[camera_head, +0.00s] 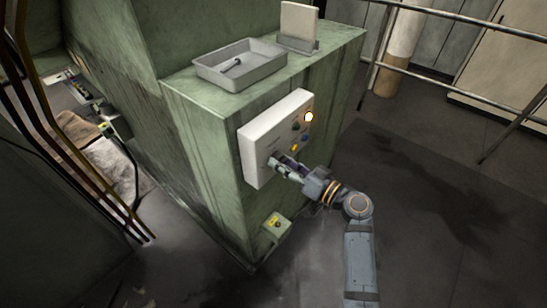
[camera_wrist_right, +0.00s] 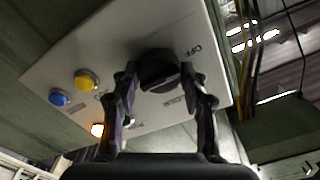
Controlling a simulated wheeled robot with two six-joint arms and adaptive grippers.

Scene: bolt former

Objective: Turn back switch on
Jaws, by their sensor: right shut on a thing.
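The white control box (camera_head: 262,138) is on the side of the green machine. In the right wrist view its panel (camera_wrist_right: 95,50) carries a black rotary switch (camera_wrist_right: 158,66) with an "OFF" label beside it. My right gripper (camera_head: 277,164) is at the lower left of the panel. In the right wrist view its two fingers (camera_wrist_right: 158,84) are closed on either side of the black switch and grip it. The switch is hidden behind the fingers in the head view. My left gripper is not in view.
The panel has a lit lamp (camera_head: 309,117), a blue button (camera_head: 305,138) and a yellow button (camera_head: 293,148). A grey tray (camera_head: 225,82) stands on top. Open floor lies to the right, before a railing.

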